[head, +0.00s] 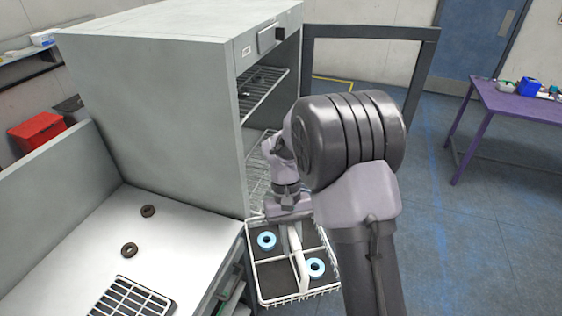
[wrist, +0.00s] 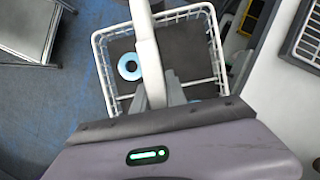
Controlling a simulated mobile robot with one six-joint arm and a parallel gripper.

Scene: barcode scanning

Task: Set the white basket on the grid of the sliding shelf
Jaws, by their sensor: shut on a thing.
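The white basket (head: 298,297) is a wire basket with a dark floor, divided into compartments, with two light-blue rings (head: 266,240) in it. My gripper (head: 291,222) is shut on its white handle, and the basket hangs in front of the cabinet opening, roughly level. In the wrist view the basket (wrist: 216,50) lies beyond my gripper (wrist: 163,92), whose fingers are at the handle; one blue ring shows fully, another is mostly hidden. The lower wire grid (head: 260,168) is inside the cabinet behind the basket, partly covered by my arm.
The grey cabinet (head: 150,90) has an upper wire rack (head: 262,88) and an open door frame (head: 370,33) at right. A white worktop (head: 190,240) with two dark rings and a black-and-white rack (head: 130,300) adjoins at left. A purple table (head: 520,103) stands far right; floor between is clear.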

